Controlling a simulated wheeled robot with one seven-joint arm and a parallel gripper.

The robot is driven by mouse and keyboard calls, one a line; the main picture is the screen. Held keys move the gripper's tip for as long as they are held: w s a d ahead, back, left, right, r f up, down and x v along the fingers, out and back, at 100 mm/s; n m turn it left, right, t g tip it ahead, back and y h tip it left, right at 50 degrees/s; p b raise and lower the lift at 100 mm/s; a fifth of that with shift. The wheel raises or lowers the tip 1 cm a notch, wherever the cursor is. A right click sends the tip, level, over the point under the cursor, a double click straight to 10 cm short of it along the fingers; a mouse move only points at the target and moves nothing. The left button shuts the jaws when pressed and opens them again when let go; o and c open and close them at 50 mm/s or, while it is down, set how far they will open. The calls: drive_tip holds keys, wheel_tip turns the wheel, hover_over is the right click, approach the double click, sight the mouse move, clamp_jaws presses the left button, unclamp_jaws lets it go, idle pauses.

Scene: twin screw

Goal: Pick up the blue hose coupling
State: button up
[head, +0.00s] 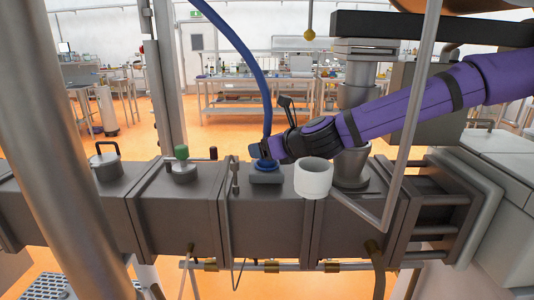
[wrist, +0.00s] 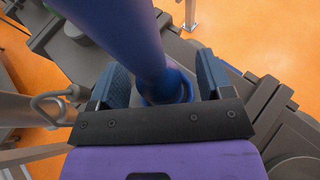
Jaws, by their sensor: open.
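The blue hose coupling (head: 265,164) sits on a grey block on top of the long grey machine housing. A blue hose (head: 255,70) rises from it and curves up to the left. My gripper (head: 258,151) is at the coupling, at the end of my purple arm. In the wrist view, the blue coupling (wrist: 168,88) lies between the two blue finger pads of my gripper (wrist: 163,85). The fingers are open, one on each side of the hose base. Whether either pad touches it, I cannot tell.
A white cylinder (head: 313,178) stands just right of the coupling. A green-topped fitting (head: 182,163) and a lidded pot (head: 105,162) are on the housing to the left. A thin metal post (head: 411,120) crosses in front of my arm.

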drive_tip(key=c, duration=1.1)
drive_tip(key=shift+r, duration=8)
